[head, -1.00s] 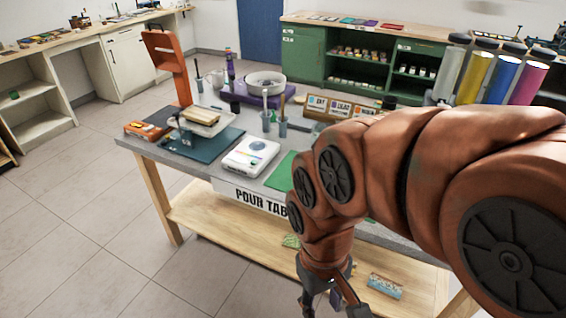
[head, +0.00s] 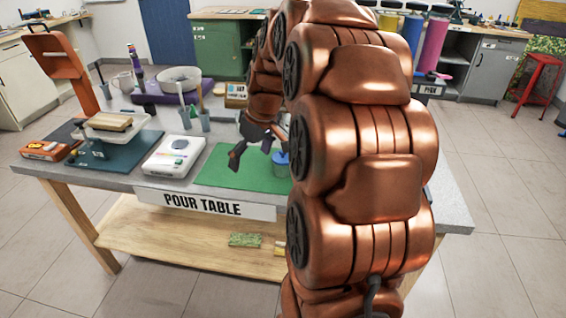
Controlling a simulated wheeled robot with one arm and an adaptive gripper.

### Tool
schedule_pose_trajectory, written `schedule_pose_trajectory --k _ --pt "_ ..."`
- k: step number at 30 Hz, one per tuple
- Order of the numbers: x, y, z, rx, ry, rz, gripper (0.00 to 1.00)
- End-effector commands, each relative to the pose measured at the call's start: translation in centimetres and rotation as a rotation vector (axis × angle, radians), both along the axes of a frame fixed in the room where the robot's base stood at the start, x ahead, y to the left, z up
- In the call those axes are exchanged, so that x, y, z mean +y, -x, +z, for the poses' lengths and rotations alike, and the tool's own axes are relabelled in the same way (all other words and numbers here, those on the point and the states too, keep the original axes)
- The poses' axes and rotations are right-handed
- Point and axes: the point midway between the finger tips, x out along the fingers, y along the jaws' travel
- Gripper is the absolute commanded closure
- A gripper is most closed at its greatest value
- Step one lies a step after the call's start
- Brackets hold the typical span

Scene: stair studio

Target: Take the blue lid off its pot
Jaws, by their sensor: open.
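A small pot with a blue lid (head: 281,159) stands on the green mat (head: 232,177) on the pour table, partly hidden behind my arm. The lid appears to sit on the pot. My gripper (head: 254,160) is open above the green mat, just left of the pot. Its dark fingers point down and left. I cannot tell whether any finger touches the lid.
A white scale (head: 175,157) stands left of the mat. Further left are a teal mat (head: 115,152), a white tray with a sponge-like block, and an orange stand (head: 60,65). Cups (head: 187,117) and a white bowl (head: 180,78) stand behind.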

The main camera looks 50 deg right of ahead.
Motion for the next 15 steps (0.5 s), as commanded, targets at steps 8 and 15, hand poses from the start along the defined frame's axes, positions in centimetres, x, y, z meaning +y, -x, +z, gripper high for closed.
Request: schedule_pose_trajectory --k 8,15 --pt "-12.8 -1.6 -2.2 -0.116 0.061 -0.033 0.00" --pt "-16.8 -1.5 -2.7 -0.150 0.092 -0.038 0.00"
